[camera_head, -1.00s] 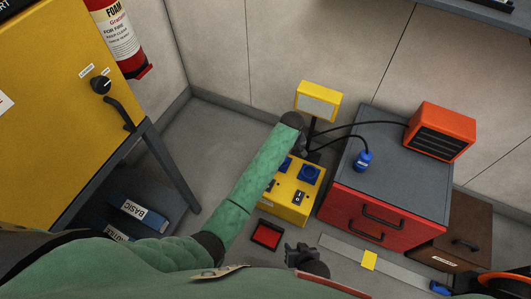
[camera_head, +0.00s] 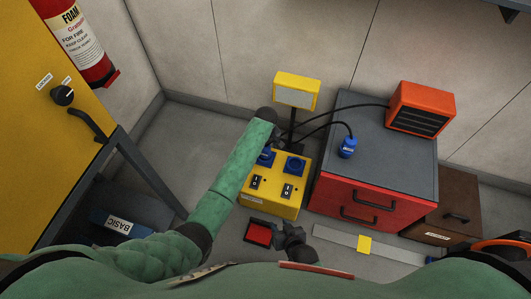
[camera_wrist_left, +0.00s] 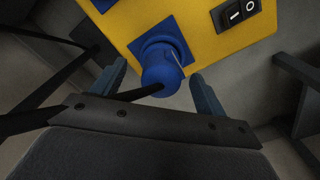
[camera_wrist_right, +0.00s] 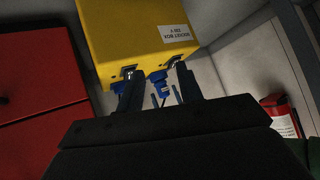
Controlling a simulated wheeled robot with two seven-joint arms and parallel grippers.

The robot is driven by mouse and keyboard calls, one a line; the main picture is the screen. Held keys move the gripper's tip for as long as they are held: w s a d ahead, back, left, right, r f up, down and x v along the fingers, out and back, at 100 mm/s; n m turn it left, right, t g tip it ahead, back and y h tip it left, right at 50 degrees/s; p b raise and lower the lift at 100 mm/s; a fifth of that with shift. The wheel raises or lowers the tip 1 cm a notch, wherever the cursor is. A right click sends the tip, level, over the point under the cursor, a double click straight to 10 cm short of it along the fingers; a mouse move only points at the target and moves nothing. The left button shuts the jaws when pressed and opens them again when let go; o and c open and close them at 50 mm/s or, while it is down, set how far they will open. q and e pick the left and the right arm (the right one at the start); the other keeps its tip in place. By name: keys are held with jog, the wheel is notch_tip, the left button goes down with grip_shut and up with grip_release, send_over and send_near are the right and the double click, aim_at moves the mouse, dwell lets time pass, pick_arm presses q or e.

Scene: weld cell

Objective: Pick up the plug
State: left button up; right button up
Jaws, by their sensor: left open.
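In the left wrist view a blue plug (camera_wrist_left: 162,72) sits in a blue socket on the yellow socket box (camera_wrist_left: 205,15), with a black cable running from it to the left. My left gripper (camera_wrist_left: 160,86) is open, its fingers apart on either side of this plug. In the head view my left gripper (camera_head: 270,128) is over the back of the socket box (camera_head: 268,207) and partly hides what is there. Another blue plug (camera_head: 347,147) with a black cable is on the red cabinet's grey top. My right gripper (camera_head: 292,240) is open and empty in front of the box.
An orange heater (camera_head: 420,108) stands on the red cabinet (camera_head: 355,190), right of the box. A yellow-framed lamp (camera_head: 297,91) rises behind the box. Black cables cross between box and cabinet.

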pick_arm(q)
notch_tip(320, 180, down, 2)
jog(key=shift+s+f, duration=0.1)
jog(key=shift+f, duration=0.1)
pick_arm(e)
jog(key=w+r+t, duration=0.2)
jog(key=w+r, duration=0.2)
jog(key=r, duration=0.1)
jog(key=shift+a+r, duration=0.2)
jog(key=shift+a, duration=0.05)
pick_arm(q)
jog(key=shift+c, duration=0.4)
jog(key=c, duration=1.1)
